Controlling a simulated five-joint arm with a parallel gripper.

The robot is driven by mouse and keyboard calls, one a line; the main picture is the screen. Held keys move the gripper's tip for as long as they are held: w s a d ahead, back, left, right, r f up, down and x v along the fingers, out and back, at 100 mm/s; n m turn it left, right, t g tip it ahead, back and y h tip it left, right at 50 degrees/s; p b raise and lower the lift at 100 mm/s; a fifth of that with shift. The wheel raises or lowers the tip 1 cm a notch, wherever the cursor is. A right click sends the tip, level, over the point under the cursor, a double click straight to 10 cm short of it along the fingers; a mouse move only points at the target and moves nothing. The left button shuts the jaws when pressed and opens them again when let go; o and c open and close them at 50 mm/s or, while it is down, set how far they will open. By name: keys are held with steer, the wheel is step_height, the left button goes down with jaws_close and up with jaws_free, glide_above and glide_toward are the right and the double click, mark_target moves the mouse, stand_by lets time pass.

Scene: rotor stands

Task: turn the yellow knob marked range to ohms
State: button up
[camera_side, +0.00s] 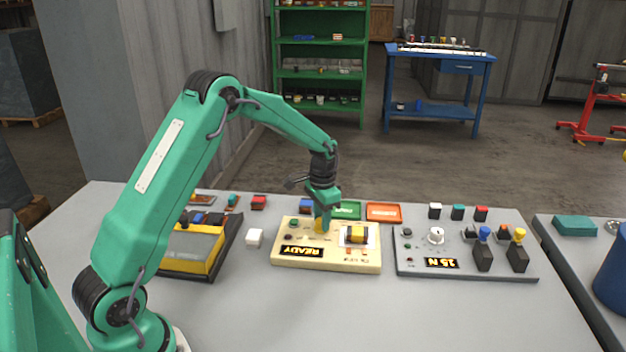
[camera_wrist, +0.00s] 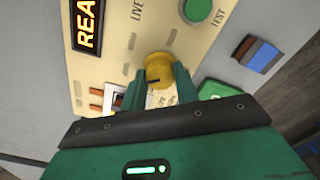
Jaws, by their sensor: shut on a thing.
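The cream panel (camera_side: 285,258) lies on the grey table with a lit display (camera_side: 302,251) reading READY. My gripper (camera_side: 322,222) points down onto the panel's back part. In the wrist view its two green fingers (camera_wrist: 160,76) are shut on the yellow knob (camera_wrist: 157,65), one on each side. The fingers hide part of the knob's surroundings, and I cannot read the words range or ohms. In the side view the fingers mostly cover the knob.
A green button (camera_wrist: 197,10) marked TEST sits near the knob. A yellow switch (camera_side: 357,234) on a white plate is at the panel's right. A grey panel (camera_side: 410,266) stands further right. Green (camera_side: 347,210) and orange trays (camera_side: 384,212) lie behind.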

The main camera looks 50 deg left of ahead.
steer(key=shift+r+m, duration=0.15)
steer(key=shift+m, duration=0.15)
steer(key=shift+w, duration=0.1)
steer(key=o, duration=1)
steer(key=shift+r, duration=3.8)
steer(key=shift+r, duration=0.1)
